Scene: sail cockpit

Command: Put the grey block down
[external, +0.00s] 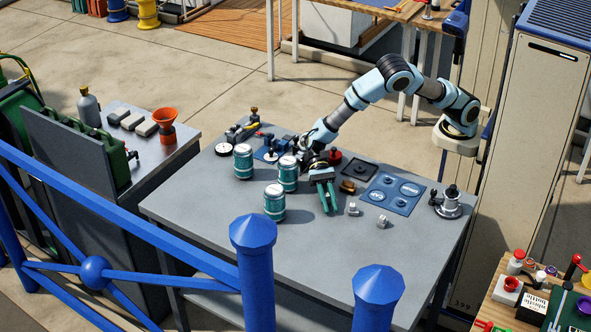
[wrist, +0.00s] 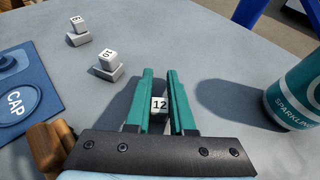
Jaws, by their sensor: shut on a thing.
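My gripper (external: 325,200) points down at the middle of the grey table (external: 330,265). In the wrist view its two green fingers (wrist: 160,100) are shut on a small light grey block (wrist: 159,106) marked 12. The fingers hide this block in the external view. Whether it touches the table or hangs just above it, I cannot tell. Two similar light grey pieces stand on the table beside the gripper: one marked 10 (wrist: 106,66), and one farther off (wrist: 78,30) whose mark I cannot read. They also show in the external view (external: 353,209) (external: 383,221).
Several teal cans (external: 274,202) stand left of the gripper; one is close in the wrist view (wrist: 295,90). A blue mat with round pads (external: 410,205), a brown wooden piece (external: 348,187) and a metal fitting (external: 451,204) lie right. The table's front is clear.

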